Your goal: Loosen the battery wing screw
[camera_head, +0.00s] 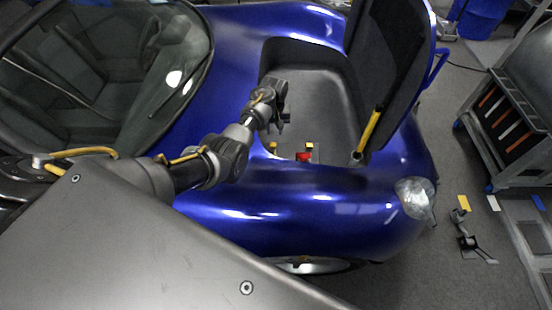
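The blue car's front bay (312,95) is open, with its dark lid (388,60) raised. Low in the bay, by its near edge, a small red part (303,157) sits between small yellow parts, one on the left (273,148) and one on the right (309,146). I cannot tell which of these, if any, is the battery wing screw; the battery's outline is not clear. My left gripper (281,122) hangs over the left side of the bay, apart from and above these parts. Its fingers are small and dark, and their opening is unclear. My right gripper is not in view.
A yellow strut (369,131) stands at the bay's right side by the lid. The windshield (110,60) is at left. A grey rack (505,125) stands at right. A small dark device (468,241) lies on the floor. Open floor lies right of the car.

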